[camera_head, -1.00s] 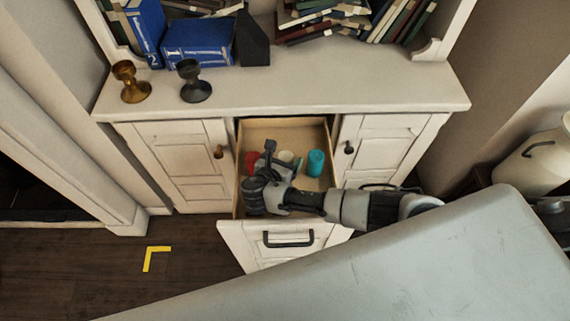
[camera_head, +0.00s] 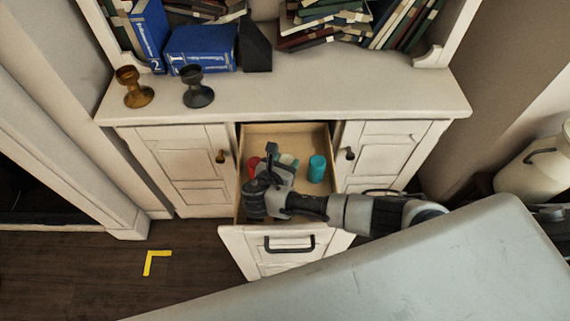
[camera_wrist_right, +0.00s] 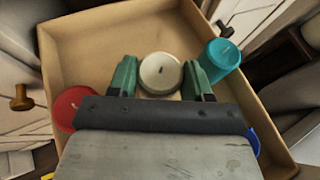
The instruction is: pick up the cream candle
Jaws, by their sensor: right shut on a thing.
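The cream candle (camera_wrist_right: 161,72) is in the open drawer (camera_head: 287,133), seen from above in the right wrist view. My right gripper (camera_wrist_right: 161,80) is shut on it, with one green finger on each side. In the head view the candle (camera_head: 287,160) is partly hidden by my right gripper (camera_head: 273,160), which reaches down into the drawer. My left gripper is not in view.
A teal candle (camera_wrist_right: 221,57) stands right of the gripper and a red candle (camera_wrist_right: 73,107) left of it. A blue thing (camera_wrist_right: 253,141) is mostly hidden. The drawer walls surround them. Two goblets (camera_head: 133,88) (camera_head: 196,88) stand on the cabinet top.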

